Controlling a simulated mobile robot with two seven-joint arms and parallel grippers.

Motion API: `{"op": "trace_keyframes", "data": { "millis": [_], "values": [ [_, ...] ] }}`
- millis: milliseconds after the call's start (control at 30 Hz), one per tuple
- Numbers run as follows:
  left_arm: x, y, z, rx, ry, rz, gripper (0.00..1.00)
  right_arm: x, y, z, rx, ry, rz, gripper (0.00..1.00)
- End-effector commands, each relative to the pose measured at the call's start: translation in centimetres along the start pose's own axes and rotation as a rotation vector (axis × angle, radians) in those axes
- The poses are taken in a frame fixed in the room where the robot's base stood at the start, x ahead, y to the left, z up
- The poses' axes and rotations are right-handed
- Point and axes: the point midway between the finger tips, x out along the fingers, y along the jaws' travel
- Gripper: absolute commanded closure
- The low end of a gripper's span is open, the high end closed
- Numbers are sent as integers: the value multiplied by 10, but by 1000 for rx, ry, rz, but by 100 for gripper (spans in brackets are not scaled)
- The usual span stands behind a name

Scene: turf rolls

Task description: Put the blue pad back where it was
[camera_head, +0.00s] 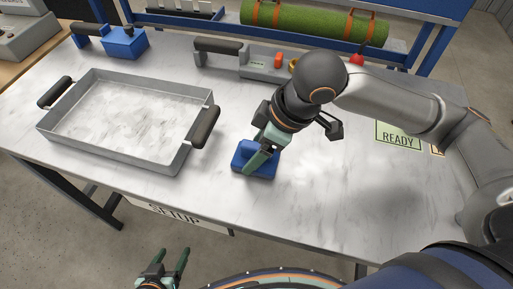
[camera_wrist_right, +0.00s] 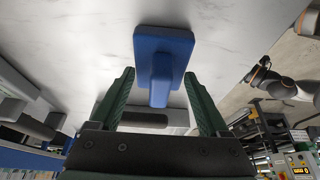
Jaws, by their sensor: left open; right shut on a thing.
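The blue pad (camera_head: 266,171) is at the front middle of the white table, right of the grey tray. In the right wrist view the blue pad (camera_wrist_right: 163,40) shows its flat base and a raised grip between my fingers. My right gripper (camera_head: 258,160) reaches down over it and is shut on it; the right wrist view also shows this gripper (camera_wrist_right: 160,75). I cannot tell whether the pad rests on the table or is just above it. My left gripper (camera_head: 176,256) is open and empty, below the table's front edge.
A grey tray (camera_head: 110,83) with dark handles stands on the left. A blue block (camera_head: 125,43) with a dark knob and a grey tool (camera_head: 257,64) with a dark handle lie at the back. A READY label (camera_head: 398,137) is right. Green turf roll (camera_head: 315,20) is behind.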

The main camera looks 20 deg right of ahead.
Motion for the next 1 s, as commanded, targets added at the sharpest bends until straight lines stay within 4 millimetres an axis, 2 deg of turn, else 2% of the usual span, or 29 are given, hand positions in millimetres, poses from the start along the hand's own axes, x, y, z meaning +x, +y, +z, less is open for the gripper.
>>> {"op": "trace_keyframes", "data": {
  "millis": [233, 267, 400, 733, 867, 1000],
  "values": [
    [-1, -1, -4, 2, 8, -2, 33, 2, 0, 1, 1, 0, 1, 65],
    [-1, -1, -4, 2, 9, -2, 33, 2, 0, 1, 1, 0, 1, 17],
    [-1, -2, -4, 2, 11, -4, 33, 2, 0, 1, 1, 0, 1, 2],
    [0, -3, -4, 3, 12, -6, 33, -2, 0, -1, 0, 2, 1, 0],
    [-5, -3, -10, 3, 16, -8, 33, -21, 1, -2, 1, 3, 4, 0],
    [-10, -7, -17, 3, 26, -17, 33, -52, 1, -3, 2, 3, 5, 0]
  ]
}}
